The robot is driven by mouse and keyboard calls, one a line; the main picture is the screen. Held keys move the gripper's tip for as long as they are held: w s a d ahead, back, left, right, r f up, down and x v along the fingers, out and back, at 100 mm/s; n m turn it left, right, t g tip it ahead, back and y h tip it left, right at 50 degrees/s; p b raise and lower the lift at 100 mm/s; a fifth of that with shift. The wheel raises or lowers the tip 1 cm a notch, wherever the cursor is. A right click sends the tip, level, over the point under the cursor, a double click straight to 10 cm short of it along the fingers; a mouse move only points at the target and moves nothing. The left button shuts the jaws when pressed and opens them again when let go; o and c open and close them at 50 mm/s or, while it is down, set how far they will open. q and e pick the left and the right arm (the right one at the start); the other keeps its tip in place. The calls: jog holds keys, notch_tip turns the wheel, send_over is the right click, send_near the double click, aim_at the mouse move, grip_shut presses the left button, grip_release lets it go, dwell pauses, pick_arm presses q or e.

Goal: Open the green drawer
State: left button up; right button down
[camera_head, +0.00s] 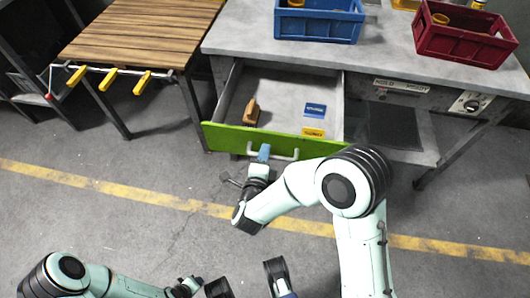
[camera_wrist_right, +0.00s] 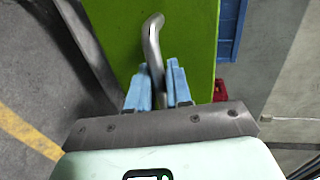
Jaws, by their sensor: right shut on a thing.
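The green drawer (camera_head: 222,137) stands pulled out from under the grey workbench, and its inside shows in the head view. Its green front also fills the middle of the right wrist view (camera_wrist_right: 195,45). A metal bar handle (camera_head: 285,157) runs along the front. My right gripper (camera_head: 264,153) is at the handle's left part. In the right wrist view its blue fingers (camera_wrist_right: 159,88) are shut around the handle bar (camera_wrist_right: 152,42). My left arm is low at the left of the head view, and its gripper is at most partly visible at the bottom edge.
The drawer holds a brown wooden object (camera_head: 251,112), a blue box (camera_head: 315,109) and a yellow box (camera_head: 313,132). A blue crate (camera_head: 318,27) and a red crate (camera_head: 462,45) stand on the workbench (camera_head: 235,35). A slatted wooden table (camera_head: 135,35) is left.

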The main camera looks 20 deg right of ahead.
jog(key=c, duration=1.2)
grip_release()
pick_arm(q)
jog(key=shift+s+d+r+p, duration=0.1)
jog(key=shift+d+r+p, duration=0.2)
jog(key=shift+r+p, duration=0.25)
jog(key=shift+s+d+r+p, duration=0.1)
jog(key=shift+d+r+p, duration=0.2)
jog(key=shift+r, duration=0.4)
pick_arm(e)
jog(key=v, duration=1.3)
jog(key=shift+s+a, duration=0.1)
jog(key=shift+s, duration=0.1)
